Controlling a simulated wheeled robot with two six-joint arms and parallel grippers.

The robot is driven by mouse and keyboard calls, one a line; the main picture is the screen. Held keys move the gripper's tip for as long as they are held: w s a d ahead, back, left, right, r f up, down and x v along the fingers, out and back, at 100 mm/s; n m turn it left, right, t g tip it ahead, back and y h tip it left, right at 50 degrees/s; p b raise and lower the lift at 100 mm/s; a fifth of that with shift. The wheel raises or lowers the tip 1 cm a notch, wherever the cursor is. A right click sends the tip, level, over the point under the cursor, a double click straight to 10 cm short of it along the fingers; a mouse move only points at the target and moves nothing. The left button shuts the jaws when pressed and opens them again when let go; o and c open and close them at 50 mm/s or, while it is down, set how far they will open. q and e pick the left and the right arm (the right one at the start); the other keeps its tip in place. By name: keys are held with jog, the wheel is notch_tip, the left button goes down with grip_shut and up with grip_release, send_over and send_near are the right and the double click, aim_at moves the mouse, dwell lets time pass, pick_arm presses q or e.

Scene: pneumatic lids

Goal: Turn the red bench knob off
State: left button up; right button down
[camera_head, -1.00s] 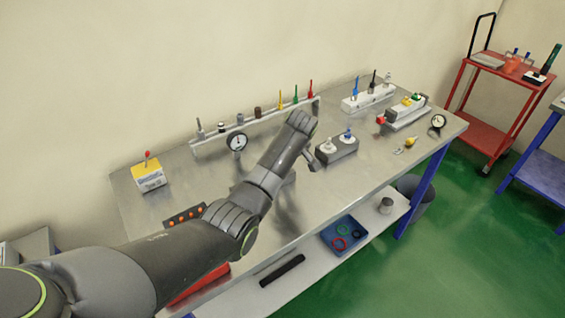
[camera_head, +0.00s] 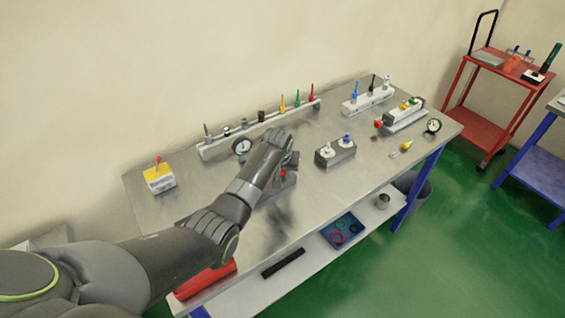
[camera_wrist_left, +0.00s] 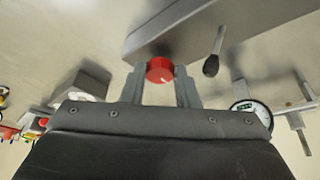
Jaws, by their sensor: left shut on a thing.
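The red bench knob (camera_wrist_left: 160,70) is a round red knob on the side of a grey block (camera_wrist_left: 185,28) in the left wrist view. My left gripper (camera_wrist_left: 160,88) has one finger on each side of it and is shut on it. In the head view, the left gripper (camera_head: 291,160) is over the middle of the bench, and a bit of red knob (camera_head: 283,174) shows just below it on the grey block (camera_head: 288,182). The knob's pointer or marking is too small to read. My right gripper is not in view.
A black-tipped lever (camera_wrist_left: 211,65) sticks out of the block close beside the fingers. A grey block with two valves (camera_head: 335,152) stands to the right.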

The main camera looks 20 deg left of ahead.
pick_arm(q)
jog(key=m, duration=0.1)
jog(key=m+h+p, duration=0.1)
jog(key=shift+a+r+m, duration=0.1)
jog(key=shift+a+m, duration=0.15)
jog(key=shift+m, duration=0.15)
jog(key=shift+m+h, duration=0.4)
jog(key=shift+m, duration=0.5)
jog(key=shift+w+a+m+h, duration=0.1)
jog(key=shift+a+m+h, duration=0.15)
jog(key=shift+m, duration=0.55)
jog(key=shift+m+g+h+b, duration=0.4)
jog(key=shift+m+h+b, duration=0.2)
jog(key=shift+m, duration=0.9)
jog(key=o, duration=1)
jog(key=shift+c, duration=0.2)
